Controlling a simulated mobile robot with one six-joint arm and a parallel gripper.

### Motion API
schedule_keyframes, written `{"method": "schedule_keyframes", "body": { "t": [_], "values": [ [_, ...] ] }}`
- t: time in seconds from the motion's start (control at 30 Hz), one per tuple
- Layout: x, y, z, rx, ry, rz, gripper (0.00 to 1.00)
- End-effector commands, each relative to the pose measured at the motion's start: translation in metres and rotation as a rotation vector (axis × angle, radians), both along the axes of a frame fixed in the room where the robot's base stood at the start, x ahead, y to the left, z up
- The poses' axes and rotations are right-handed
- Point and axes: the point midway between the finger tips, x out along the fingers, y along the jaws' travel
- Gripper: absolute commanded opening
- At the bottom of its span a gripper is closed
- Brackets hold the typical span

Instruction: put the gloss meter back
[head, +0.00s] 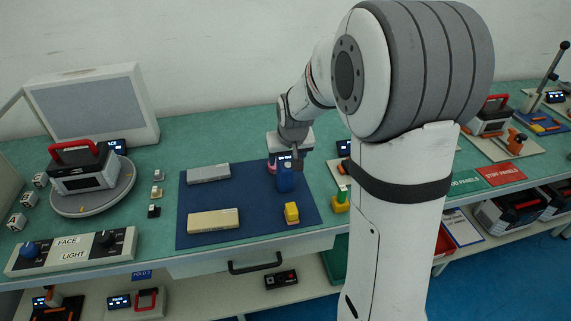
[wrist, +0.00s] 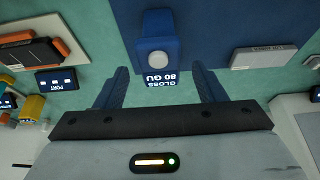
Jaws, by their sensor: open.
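The gloss meter (wrist: 157,50) is a blue device with a pale round spot and a small display reading "GLOSS 80 GU", upside down in the wrist view. In the head view the blue gloss meter (head: 286,179) stands at the back right of a dark blue mat (head: 225,193). My gripper (wrist: 160,72) is open, its two blue fingers apart on either side of the display. In the head view my gripper (head: 285,156) is just above and behind the meter. I cannot tell whether the fingers touch it.
A grey bar (head: 208,174), a cream bar (head: 213,220) and a yellow block (head: 292,213) lie on the mat. A round turntable (head: 96,202) with a red-handled case stands at left. A control box (head: 72,250) is at the front left. Mat space between the bars is clear.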

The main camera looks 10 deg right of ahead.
Motion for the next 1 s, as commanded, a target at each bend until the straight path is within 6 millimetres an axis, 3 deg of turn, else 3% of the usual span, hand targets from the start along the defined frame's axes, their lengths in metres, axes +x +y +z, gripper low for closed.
{"method": "schedule_keyframes", "body": {
  "t": [0.2,0.47,0.57,0.8,1.0],
  "values": [
    [-0.016,0.000,0.039,0.000,-0.003,0.000,0.64],
    [-0.032,0.000,0.061,0.000,0.004,0.000,0.64],
    [-0.058,0.000,0.068,0.000,0.020,0.000,0.64],
    [-0.170,-0.001,0.077,-0.002,0.099,0.001,0.64],
    [-0.238,-0.001,0.068,-0.002,0.155,0.002,0.64]
  ]
}}
